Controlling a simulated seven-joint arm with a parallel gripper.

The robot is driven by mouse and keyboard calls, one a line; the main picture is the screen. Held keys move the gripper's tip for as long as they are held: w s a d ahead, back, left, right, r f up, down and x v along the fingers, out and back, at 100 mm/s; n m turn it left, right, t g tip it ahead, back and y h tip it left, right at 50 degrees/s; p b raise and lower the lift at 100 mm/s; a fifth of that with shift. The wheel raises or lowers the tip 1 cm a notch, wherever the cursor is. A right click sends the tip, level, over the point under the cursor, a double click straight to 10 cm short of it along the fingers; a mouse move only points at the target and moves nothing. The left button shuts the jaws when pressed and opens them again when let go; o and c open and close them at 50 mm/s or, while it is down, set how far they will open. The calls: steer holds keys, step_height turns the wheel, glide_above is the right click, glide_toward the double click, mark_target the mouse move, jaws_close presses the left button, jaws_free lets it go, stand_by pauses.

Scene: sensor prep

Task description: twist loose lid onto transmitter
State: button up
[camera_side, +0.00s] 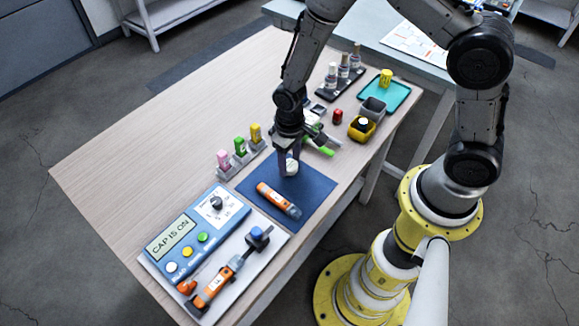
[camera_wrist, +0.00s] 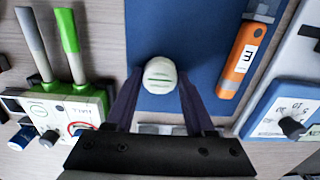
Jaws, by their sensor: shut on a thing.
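My gripper (camera_side: 289,163) is shut on a white rounded lid (camera_side: 291,168), just above or at the blue mat (camera_side: 318,188); I cannot tell whether the lid touches it. The wrist view shows the lid (camera_wrist: 160,75) between my two dark fingertips (camera_wrist: 160,86). An orange transmitter (camera_side: 278,199) with a dark grey end lies on the mat in front of my gripper; it also shows in the wrist view (camera_wrist: 240,60), to the right of the lid. A second orange device (camera_side: 214,286) lies in a holder on a white board, a blue knob at its far end.
A blue panel (camera_side: 190,238) with coloured buttons and a dial reads "CAP IS ON". A rack (camera_side: 240,160) of pink, green and yellow items stands left of my gripper. Bins, bottles and a teal tray (camera_side: 398,94) stand farther back. The table's left is clear.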

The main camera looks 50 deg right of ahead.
steer(key=shift+r, duration=2.35)
steer(key=shift+s, duration=0.15)
steer(key=w+d+r+m, duration=0.1)
steer(key=w+d+m, duration=0.1)
steer(key=w+d, duration=0.1)
steer(key=w+d+r+m, duration=0.2)
steer(key=w+d, duration=0.1)
steer(key=w+d+r+m, duration=0.2)
steer(key=w+d, duration=0.1)
steer(key=d, duration=0.1)
steer(key=shift+r, duration=0.15)
steer(key=shift+d, duration=0.1)
steer(key=shift+f, duration=1.9)
steer(key=shift+f, duration=1.1)
